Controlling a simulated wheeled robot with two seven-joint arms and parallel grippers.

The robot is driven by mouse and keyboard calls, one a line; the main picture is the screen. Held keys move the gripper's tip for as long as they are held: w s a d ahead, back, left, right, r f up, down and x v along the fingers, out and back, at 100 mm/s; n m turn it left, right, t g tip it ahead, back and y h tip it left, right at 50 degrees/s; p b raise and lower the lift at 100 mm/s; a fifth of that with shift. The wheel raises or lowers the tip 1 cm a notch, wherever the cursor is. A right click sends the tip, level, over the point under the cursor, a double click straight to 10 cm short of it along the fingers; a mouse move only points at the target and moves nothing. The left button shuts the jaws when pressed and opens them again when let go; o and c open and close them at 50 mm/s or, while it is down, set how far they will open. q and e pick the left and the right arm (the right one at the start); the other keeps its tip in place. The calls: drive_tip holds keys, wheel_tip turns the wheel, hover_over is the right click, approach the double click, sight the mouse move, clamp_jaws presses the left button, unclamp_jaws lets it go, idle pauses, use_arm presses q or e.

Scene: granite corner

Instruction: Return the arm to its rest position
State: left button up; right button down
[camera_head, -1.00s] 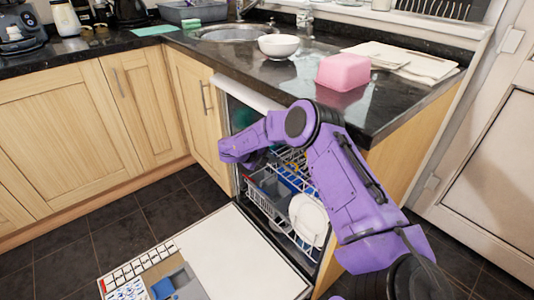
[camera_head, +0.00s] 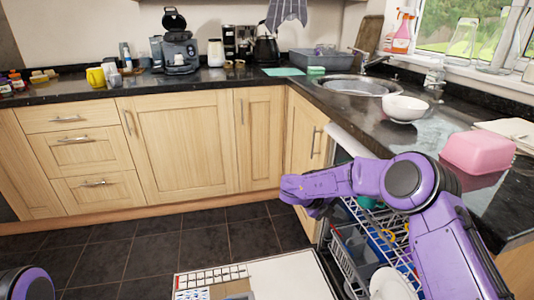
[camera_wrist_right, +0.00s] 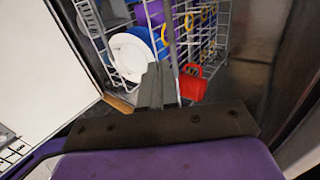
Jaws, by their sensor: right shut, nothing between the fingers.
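My right arm (camera_head: 410,185) is purple and reaches in from the lower right of the head view, bent at the elbow over the open dishwasher. Its wrist end (camera_head: 305,188) points left, in front of the cabinets; the fingertips are hard to make out there. In the right wrist view my right gripper (camera_wrist_right: 159,72) is shut and empty, its fingers together in front of the dish rack. Of my left arm only a purple part (camera_head: 28,284) shows at the lower left corner of the head view; its gripper is out of frame.
The dishwasher rack (camera_head: 352,258) holds a white plate (camera_head: 392,284) and other dishes. A red mug (camera_wrist_right: 194,84) shows beside the fingers. The open dishwasher door (camera_head: 290,278) lies low. A white bowl (camera_head: 405,108) and pink block (camera_head: 478,152) stand on the counter. The tiled floor at left is clear.

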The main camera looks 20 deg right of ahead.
drive_tip(key=s+a+f+n+t, duration=0.25)
drive_tip(key=f+n+t, duration=0.5)
drive_tip(key=n, duration=0.55)
drive_tip(key=s+a+f+n+y, duration=0.3)
drive_tip(key=s+a+f+n, duration=0.1)
drive_tip(key=s+f+n, duration=0.4)
drive_tip(key=s+a+f+n+y, duration=0.35)
drive_tip(key=s+f+n, duration=0.2)
drive_tip(key=s, duration=0.45)
drive_tip(key=s+f+n+g+p, duration=0.1)
drive_tip(key=s+n+g, duration=0.3)
drive_tip(key=s, duration=1.3)
wheel_tip(320, 180, up, 12)
drive_tip(key=w+p, duration=0.1)
drive_tip(key=p, duration=1.2)
drive_tip(key=shift+r, duration=0.2)
drive_tip(key=shift+d+m+t+y, duration=0.1)
drive_tip(key=shift+m+t+y, duration=0.15)
